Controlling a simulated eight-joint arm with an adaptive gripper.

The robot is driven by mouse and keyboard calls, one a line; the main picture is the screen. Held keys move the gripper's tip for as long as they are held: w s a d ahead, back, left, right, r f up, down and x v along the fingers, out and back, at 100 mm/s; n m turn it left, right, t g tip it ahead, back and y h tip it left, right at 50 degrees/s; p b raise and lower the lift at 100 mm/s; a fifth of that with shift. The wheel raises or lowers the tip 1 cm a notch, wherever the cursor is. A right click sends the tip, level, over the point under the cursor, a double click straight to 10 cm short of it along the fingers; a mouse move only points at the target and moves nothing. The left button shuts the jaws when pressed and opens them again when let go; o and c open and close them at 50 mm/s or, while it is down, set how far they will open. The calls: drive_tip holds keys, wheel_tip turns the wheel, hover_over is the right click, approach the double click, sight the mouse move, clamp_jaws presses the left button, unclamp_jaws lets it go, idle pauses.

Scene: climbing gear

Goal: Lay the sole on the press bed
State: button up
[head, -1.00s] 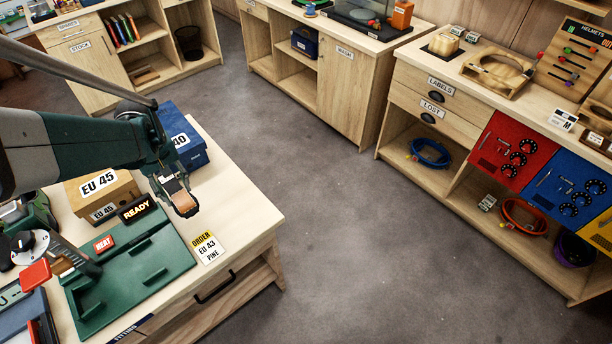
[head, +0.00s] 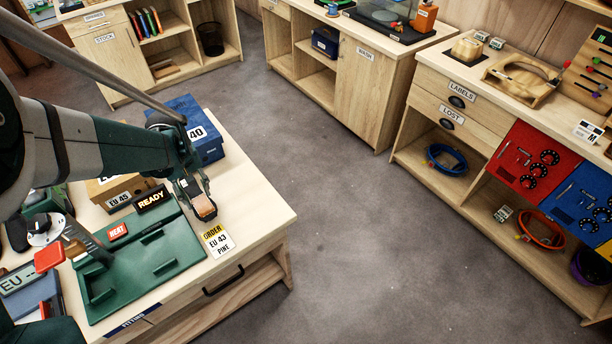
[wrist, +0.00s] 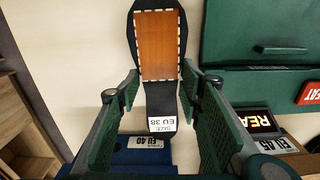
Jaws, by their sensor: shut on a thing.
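My gripper (head: 192,188) is above the bench's right part, shut on a dark sole (head: 203,207) with a brown patch. In the wrist view the sole (wrist: 159,48) hangs between the fingers, its brown patch edged by white dashes, with a label reading EU 38 at its near end. The green press bed (head: 155,267) lies on the bench to the left of and below the gripper in the head view, with raised green blocks on it. Its flat green surface also shows at the upper right of the wrist view (wrist: 245,30). The sole is apart from the bed.
An order card (head: 217,240) reading EU 43 PINE lies by the bed's right edge. A READY sign (head: 151,198) and a red HEAT sign (head: 118,231) stand at its back. A blue EU 40 box (head: 205,145) and a cardboard EU 45 box (head: 118,197) stand behind.

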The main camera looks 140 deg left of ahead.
sight(197, 196)
drive_tip(key=shift+f, duration=1.3)
drive_tip(key=shift+f, duration=0.1)
drive_tip(key=o, duration=1)
wheel_tip(197, 196, up, 12)
drive_tip(key=p, duration=0.1)
drive_tip(key=shift+o, duration=0.9)
